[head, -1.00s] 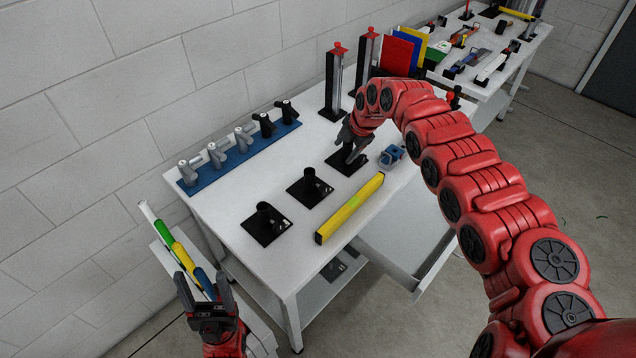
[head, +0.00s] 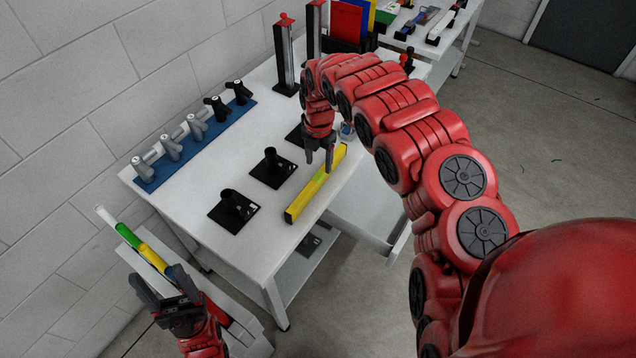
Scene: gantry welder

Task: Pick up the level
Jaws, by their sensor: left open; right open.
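The level (head: 302,201) is a long yellow bar with a light green-yellow patch near its middle. It lies on the white table (head: 262,232) near the front edge, running from lower left to upper right. My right gripper (head: 319,168) points down at the level's far half with its fingers apart. Its fingers hide part of the bar, and I cannot tell whether they touch it. My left gripper (head: 158,292) is open at the lower left, well away from the level, in front of several coloured tubes.
Black square stands (head: 234,210) with short posts sit left of the level. A blue rack (head: 197,140) with several torches lies along the back edge. An open drawer (head: 362,219) juts out below the front edge.

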